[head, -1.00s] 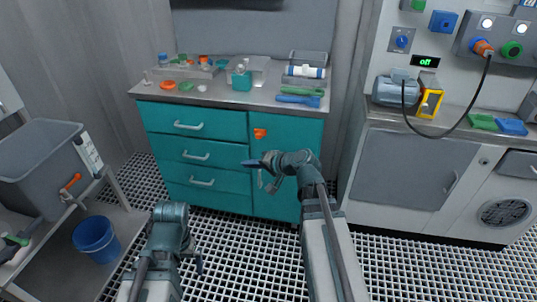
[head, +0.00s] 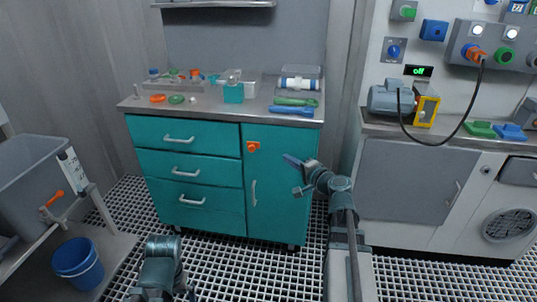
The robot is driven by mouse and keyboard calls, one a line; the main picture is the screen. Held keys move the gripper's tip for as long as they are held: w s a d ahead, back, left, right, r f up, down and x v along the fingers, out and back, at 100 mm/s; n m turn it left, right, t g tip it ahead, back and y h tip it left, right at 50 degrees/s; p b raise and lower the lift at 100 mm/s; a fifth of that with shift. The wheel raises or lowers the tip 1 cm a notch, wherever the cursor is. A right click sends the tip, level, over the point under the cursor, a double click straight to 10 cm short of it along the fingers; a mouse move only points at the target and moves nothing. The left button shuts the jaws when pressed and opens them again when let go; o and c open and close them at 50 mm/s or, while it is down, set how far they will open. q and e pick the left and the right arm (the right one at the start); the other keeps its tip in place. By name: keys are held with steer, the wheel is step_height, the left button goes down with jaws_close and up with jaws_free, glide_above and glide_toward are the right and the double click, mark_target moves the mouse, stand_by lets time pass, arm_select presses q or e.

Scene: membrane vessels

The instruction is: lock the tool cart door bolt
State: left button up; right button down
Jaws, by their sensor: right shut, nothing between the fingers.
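The teal tool cart (head: 190,135) stands ahead with three drawers at the left and a tall door (head: 275,215) at the right. An orange bolt knob (head: 253,147) sits near the door's upper left corner, with a pale vertical handle (head: 254,193) below it. My right gripper (head: 291,161) is shut and empty, in front of the door, to the right of the bolt and slightly lower, apart from it in the picture. My left arm shows at the bottom left; its fingers are not clearly visible.
The cart top holds small parts, a teal box (head: 233,93), green and blue tools (head: 292,110) and a white cylinder (head: 300,84). At left are a grey tub (head: 30,185) and a blue bucket (head: 78,262). At right is a bench with a motor (head: 390,99).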

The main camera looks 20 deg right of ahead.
steer(key=b, duration=0.1)
glide_toward(250, 148)
steer(key=w+d, duration=0.4)
steer(key=d, duration=0.1)
steer(key=a, duration=0.1)
steer(key=w+a+f+b, duration=0.1)
steer(key=shift+w+a+f, duration=0.1)
steer(key=shift+w+a, duration=0.2)
steer(key=shift+w, duration=0.05)
steer(key=shift+w+a, duration=0.3)
steer(key=shift+a, duration=0.15)
steer(key=w+a, duration=0.2)
steer(key=a, duration=0.1)
